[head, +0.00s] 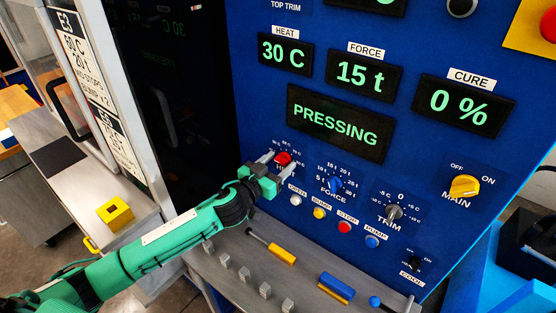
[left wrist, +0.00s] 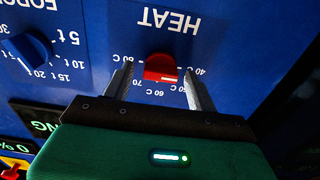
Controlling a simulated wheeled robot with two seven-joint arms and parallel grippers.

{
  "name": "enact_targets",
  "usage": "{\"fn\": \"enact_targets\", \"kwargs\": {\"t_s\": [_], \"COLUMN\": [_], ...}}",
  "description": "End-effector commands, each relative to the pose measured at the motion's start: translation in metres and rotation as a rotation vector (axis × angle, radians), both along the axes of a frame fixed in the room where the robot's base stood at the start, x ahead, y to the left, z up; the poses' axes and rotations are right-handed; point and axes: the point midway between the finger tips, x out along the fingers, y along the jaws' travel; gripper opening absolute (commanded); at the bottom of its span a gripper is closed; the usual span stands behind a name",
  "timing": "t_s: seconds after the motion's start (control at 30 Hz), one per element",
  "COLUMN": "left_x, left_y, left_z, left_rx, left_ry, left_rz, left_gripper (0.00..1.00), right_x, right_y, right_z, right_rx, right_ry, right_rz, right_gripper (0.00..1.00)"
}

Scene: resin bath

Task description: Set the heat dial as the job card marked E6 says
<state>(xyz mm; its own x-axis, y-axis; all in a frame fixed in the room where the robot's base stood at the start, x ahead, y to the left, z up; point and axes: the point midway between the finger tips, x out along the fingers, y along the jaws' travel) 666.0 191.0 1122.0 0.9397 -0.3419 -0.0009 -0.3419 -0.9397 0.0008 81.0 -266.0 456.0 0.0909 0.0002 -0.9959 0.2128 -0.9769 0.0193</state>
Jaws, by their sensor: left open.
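The red heat dial (head: 283,158) is on the blue panel under the heat display (head: 284,54), which reads 30 C. My left gripper (head: 281,161) is open, with its fingers either side of the dial. In the left wrist view the heat dial (left wrist: 161,67) sits between the open fingers of my left gripper (left wrist: 157,78); a gap shows beside it and contact is not clear. A white mark shows at the knob's edge. A job card marked E3 (head: 73,45) hangs at the left, with another card (head: 117,140) below it, its mark hard to read.
The blue force dial (head: 335,184), trim dial (head: 393,212) and yellow main switch (head: 464,186) are to the right. Several coloured buttons line the panel below. A grey ledge with small tools (head: 283,254) runs under it. The status screen (head: 337,122) reads PRESSING.

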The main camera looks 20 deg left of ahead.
Motion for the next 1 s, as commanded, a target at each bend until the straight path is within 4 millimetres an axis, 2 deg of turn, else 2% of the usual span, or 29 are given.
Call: {"fn": "enact_targets", "kwargs": {"t_s": [0.3, 0.37, 0.53, 0.57, 1.0], "left_x": [0.0029, 0.0029, 0.0027, 0.0027, 0.0023], "left_y": [-0.0008, -0.0007, -0.0007, -0.0007, -0.0009], "left_z": [0.0001, 0.0001, 0.0001, 0.0001, -0.0002], "left_rx": [0.001, 0.001, 0.001, 0.001, 0.093], "left_ry": [-0.001, -0.001, 0.0, 0.0, -0.034], "left_rz": [0.0, 0.0, 0.001, 0.001, 0.001], "left_gripper": [0.58, 0.48, 0.15, 0.13, 0.14], "right_x": [0.0, 0.0, 0.0, 0.0, 0.0001], "right_y": [0.0046, 0.0057, 0.0068, 0.0067, 0.004], "right_z": [0.0007, 0.0007, 0.0007, 0.0007, 0.0019], "right_rx": [0.005, 0.006, 0.007, 0.007, 0.004], "right_ry": [0.0, 0.0, 0.0, 0.0, 0.0], "right_rz": [-0.001, -0.001, 0.0, 0.0, 0.0], "right_gripper": [0.0, 0.0, 0.0, 0.0, 0.0]}}
